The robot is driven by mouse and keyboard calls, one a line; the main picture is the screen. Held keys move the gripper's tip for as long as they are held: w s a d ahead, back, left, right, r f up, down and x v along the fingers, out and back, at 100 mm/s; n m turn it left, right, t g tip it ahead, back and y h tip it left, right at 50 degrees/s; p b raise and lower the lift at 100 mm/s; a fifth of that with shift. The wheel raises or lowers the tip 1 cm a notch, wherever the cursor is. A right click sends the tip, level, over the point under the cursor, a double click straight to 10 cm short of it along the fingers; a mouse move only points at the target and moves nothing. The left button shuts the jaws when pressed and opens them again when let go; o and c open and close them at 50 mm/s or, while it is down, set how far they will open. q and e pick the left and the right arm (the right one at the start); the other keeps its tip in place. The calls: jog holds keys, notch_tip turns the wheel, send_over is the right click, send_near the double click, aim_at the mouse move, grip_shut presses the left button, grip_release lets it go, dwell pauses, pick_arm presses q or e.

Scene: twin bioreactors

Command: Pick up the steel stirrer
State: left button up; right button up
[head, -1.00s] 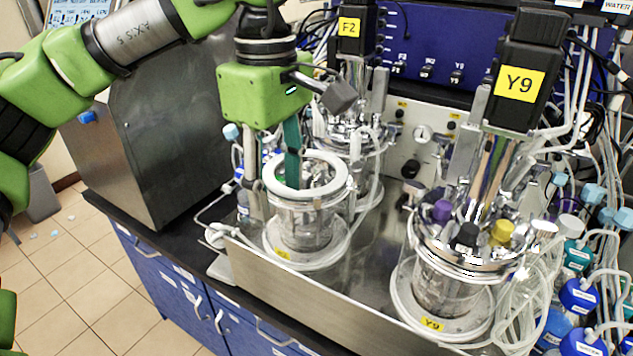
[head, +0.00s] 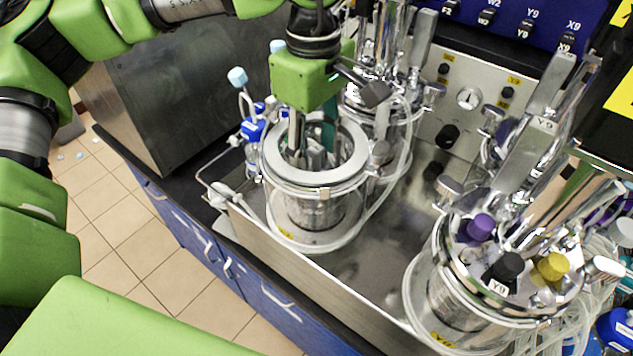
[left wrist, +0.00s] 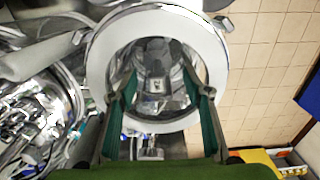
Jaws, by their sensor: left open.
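The steel stirrer (head: 318,159) stands inside the open glass vessel (head: 312,212) with the wide pale rim. In the left wrist view the stirrer (left wrist: 157,86) shows through the vessel's mouth, with a small label on it. My left gripper (head: 312,138) points down into the mouth from above, open. In the left wrist view its green-padded fingers (left wrist: 159,78) lie on either side of the stirrer, apart from each other. Whether they touch it, I cannot tell. The stirrer's lower part is hard to make out. My right gripper is not in view.
A second vessel (head: 465,300) with purple, black and yellow caps stands at the right on the steel tray (head: 365,272). Another assembly (head: 390,115) stands close behind the open vessel. Clear tubing loops around the open vessel. A steel cabinet (head: 175,85) is at the left.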

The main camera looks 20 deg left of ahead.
pick_arm(q)
jog(key=shift+d+f+p, duration=0.1)
jog(key=shift+f+p, duration=0.85)
notch_tip(320, 180, down, 3)
jog(key=shift+w+f+p, duration=0.1)
jog(key=shift+p, duration=0.6)
jog(key=shift+f, duration=0.25)
jog(key=c, duration=1)
jog(key=shift+w, duration=0.1)
jog(key=shift+c, duration=0.3)
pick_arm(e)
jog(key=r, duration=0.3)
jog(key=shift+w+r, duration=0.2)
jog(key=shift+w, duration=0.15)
